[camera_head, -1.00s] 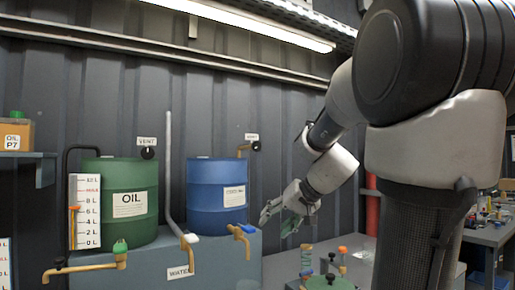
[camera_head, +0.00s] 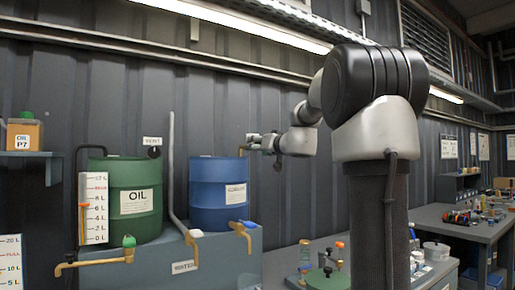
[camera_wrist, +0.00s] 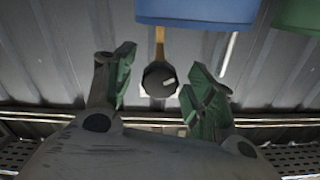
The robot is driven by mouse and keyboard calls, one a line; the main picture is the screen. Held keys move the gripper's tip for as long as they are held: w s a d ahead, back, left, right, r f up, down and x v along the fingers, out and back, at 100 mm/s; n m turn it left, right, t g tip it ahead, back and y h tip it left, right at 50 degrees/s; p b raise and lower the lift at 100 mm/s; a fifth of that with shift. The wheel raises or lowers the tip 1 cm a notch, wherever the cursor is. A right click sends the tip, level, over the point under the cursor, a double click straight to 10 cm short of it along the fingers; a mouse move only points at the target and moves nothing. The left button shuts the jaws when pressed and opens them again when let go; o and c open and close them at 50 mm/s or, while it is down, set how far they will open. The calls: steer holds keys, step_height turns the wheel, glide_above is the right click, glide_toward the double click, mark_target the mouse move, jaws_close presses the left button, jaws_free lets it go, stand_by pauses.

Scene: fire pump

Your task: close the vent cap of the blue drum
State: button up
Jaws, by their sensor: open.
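A brownish vent pipe (camera_wrist: 160,42) ends in a round black vent cap (camera_wrist: 160,80) with a pale mark. My gripper (camera_head: 256,141) is raised at the vent, to the right of the blue drum. In the wrist view my gripper (camera_wrist: 158,75) is open, with green-padded fingers on either side of the cap. I cannot tell whether they touch it. My gripper hides most of the cap in the head view.
A green OIL drum (camera_head: 137,218) with its own black vent cap (camera_head: 154,152) stands to the left. A grey pipe (camera_head: 171,175) rises between the drums. The blue drum's tap (camera_head: 241,232) sticks out below. The corrugated wall is close behind the vent.

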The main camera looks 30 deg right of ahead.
steer(key=shift+w, duration=0.5)
steer(key=c, duration=1.1)
steer(key=shift+o, duration=0.2)
